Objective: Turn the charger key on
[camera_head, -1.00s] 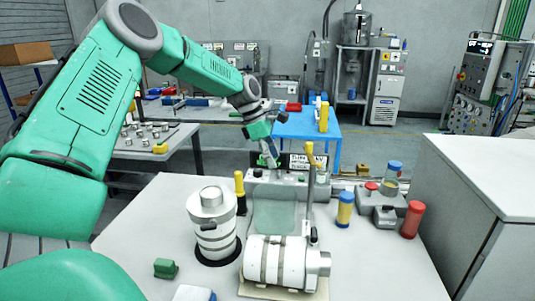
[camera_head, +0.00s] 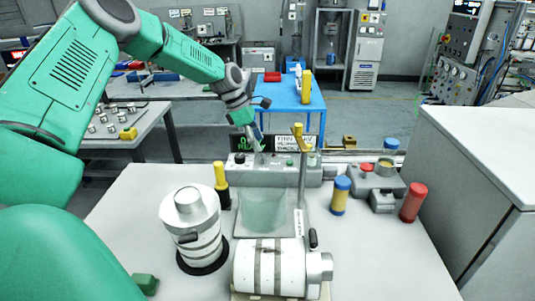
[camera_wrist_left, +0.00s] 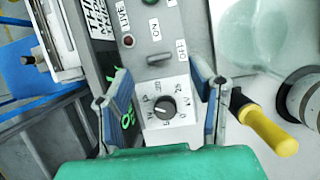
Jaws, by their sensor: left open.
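The charger is a grey box (camera_head: 275,174) at the back of the white table, with controls along its top. In the left wrist view its panel has a black dial knob (camera_wrist_left: 165,107) on a numbered white plate. Beyond the dial are a dark slot-like fitting (camera_wrist_left: 158,58) near an "ON" label and a red lamp (camera_wrist_left: 128,41). I cannot tell for sure which fitting is the key. My left gripper (camera_head: 256,142) is above the box, fingers pointing down. In the wrist view its open, empty fingers (camera_wrist_left: 161,98) stand either side of the dial; contact is not clear.
A yellow-topped upright rod (camera_head: 301,165) stands close right of the gripper. A yellow-handled tool (camera_head: 222,184) stands at the box's left. White banded cylinders (camera_head: 192,225) (camera_head: 270,267) occupy the front. Blue-yellow (camera_head: 341,196) and red (camera_head: 413,203) canisters stand right.

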